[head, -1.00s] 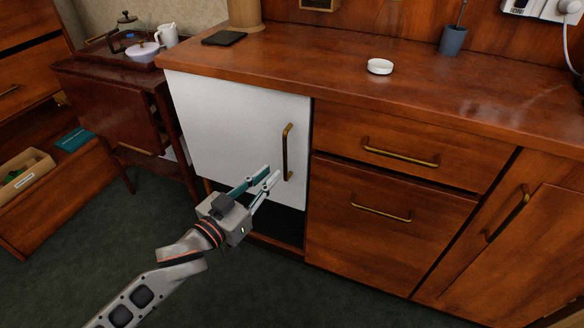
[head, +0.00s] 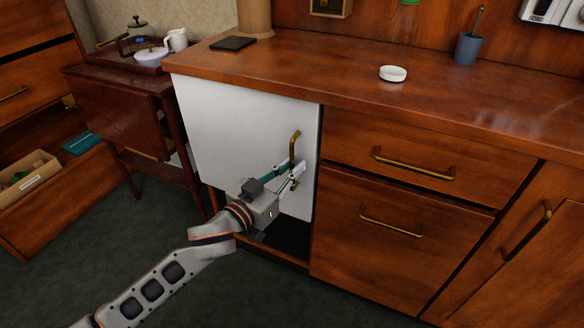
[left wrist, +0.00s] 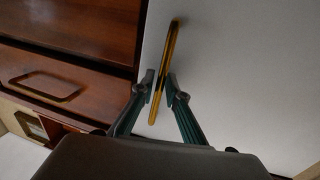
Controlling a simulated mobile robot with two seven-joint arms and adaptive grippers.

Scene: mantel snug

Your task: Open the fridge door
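My left gripper (head: 291,170) is at the lower part of the handle. In the left wrist view, the two fingertips (left wrist: 160,84) stand on either side of the handle (left wrist: 172,42). The fingers look open, with a narrow gap around the bar; firm contact is not visible. My right gripper is not in view.
Wooden drawers with brass handles (head: 413,165) adjoin the door on the right. A dark wooden side table (head: 115,105) stands close on the left. A white dish (head: 393,74) sits on the counter (head: 330,60). The green floor (head: 95,235) in front is clear.

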